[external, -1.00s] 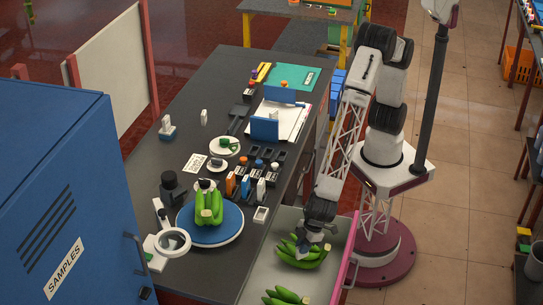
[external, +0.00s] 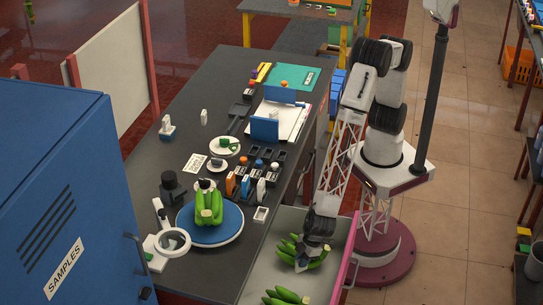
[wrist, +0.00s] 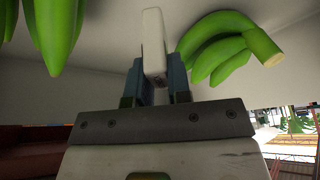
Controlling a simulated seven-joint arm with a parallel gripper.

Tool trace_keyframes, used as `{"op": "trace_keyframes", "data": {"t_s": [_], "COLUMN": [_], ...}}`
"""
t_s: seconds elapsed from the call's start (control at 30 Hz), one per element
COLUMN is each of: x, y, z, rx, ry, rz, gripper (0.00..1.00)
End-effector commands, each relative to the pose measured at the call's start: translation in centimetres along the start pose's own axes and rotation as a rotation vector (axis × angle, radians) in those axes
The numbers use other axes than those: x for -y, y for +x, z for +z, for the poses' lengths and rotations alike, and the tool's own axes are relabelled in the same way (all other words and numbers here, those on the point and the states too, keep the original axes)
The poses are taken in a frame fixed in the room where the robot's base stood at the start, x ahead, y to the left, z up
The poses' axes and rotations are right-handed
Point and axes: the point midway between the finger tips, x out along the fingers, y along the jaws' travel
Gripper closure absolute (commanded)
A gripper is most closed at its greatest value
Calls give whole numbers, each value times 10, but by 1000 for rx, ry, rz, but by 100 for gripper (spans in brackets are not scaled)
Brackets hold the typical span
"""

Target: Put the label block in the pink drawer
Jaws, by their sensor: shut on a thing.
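The label block (wrist: 153,40) is a white, narrow block between my fingers in the wrist view. My gripper (wrist: 152,84) is shut on it. The pink drawer (external: 348,262) is pulled out at the front right of the bench; its front is pink and its inside pale. In the external view my gripper (external: 301,262) is low inside the drawer, beside a bunch of green bananas (external: 318,256). The block is small and mostly hidden there. I cannot tell whether it touches the drawer floor.
Another green banana bunch (external: 285,297) lies nearer in the drawer. Bananas show on both sides of the block in the wrist view (wrist: 222,45). A blue round stand (external: 232,233) with bananas is on the bench, left of the drawer. A blue cabinet (external: 60,170) stands at left.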

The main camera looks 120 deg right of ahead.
Motion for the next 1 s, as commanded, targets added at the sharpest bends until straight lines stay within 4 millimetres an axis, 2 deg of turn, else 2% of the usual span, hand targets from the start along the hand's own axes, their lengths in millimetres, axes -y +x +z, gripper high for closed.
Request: {"op": "trace_keyframes", "data": {"t_s": [0.23, 0.73, 1.0], "x": [0, 0, 0], "y": [30, 38, 62], "z": [12, 15, 25], "rx": [0, -1, -1], "ry": [-1, 0, -1], "rz": [-1, 0, -1], "gripper": [100, 100, 100]}}
